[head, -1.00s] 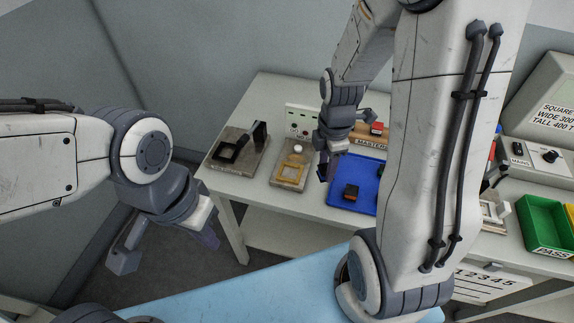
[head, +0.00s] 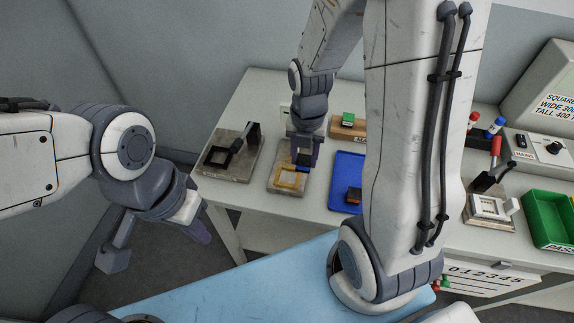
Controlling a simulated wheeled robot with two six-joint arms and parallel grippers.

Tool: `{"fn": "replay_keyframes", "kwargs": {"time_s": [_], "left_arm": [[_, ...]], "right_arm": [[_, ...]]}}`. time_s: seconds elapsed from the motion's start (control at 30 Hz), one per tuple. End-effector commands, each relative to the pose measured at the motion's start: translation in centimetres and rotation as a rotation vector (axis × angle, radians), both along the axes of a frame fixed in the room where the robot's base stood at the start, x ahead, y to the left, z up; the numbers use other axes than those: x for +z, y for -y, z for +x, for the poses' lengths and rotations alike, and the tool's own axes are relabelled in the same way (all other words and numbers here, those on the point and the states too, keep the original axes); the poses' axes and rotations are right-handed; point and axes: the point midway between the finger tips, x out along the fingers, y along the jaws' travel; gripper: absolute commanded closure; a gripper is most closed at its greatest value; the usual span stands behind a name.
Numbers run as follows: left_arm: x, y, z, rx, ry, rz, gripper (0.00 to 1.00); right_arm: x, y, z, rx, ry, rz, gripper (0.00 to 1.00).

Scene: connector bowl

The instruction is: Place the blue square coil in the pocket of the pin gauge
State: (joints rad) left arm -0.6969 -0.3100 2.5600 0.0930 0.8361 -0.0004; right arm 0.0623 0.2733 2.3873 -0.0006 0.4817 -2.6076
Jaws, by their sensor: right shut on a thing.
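My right gripper (head: 304,158) is shut on a small blue and dark piece (head: 304,160), which looks like the blue square coil. It holds the piece over the back part of a grey fixture with a yellow square frame (head: 289,179). I cannot tell whether the piece touches the fixture. Another fixture with a black square frame (head: 217,158) and a dark upright arm stands to its left. The labels are too small to read, so I cannot tell which fixture is the pin gauge. My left gripper (head: 156,246) is open and empty, left of the table.
A blue tray (head: 345,170) to the right holds an orange and black coil (head: 354,195). A wooden block with a green-topped piece (head: 348,119) stands behind it. Further right are a fixture with a red-handled clamp (head: 490,208) and a green bin (head: 548,222). My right arm hides the middle.

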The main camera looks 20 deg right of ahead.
Motion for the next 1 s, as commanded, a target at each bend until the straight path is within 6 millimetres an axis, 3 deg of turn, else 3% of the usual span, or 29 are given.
{"fn": "replay_keyframes", "kwargs": {"time_s": [0.1, 0.3, 0.6, 1.0], "left_arm": [[0.4, 0.0, 0.0, 0.0, 0.0, 0.0, 1.0], [0.6, 0.0, 0.0, 0.0, 0.0, 0.0, 1.0], [1.1, 0.0, 0.0, 0.0, 0.0, 0.0, 1.0], [0.8, 0.0, 0.0, 0.0, 0.0, 0.0, 1.0]], "right_arm": [[-1.4, -1.7, 1.7, 0.005, -0.004, 0.001, 1.0], [-2.5, -2.9, 3.1, 0.001, 0.0, 0.0, 1.0], [-6.2, -3.1, 3.1, 0.001, -0.002, 0.0, 1.0], [-6.9, -3.1, 3.2, 0.001, 0.001, -0.001, 1.0]]}}
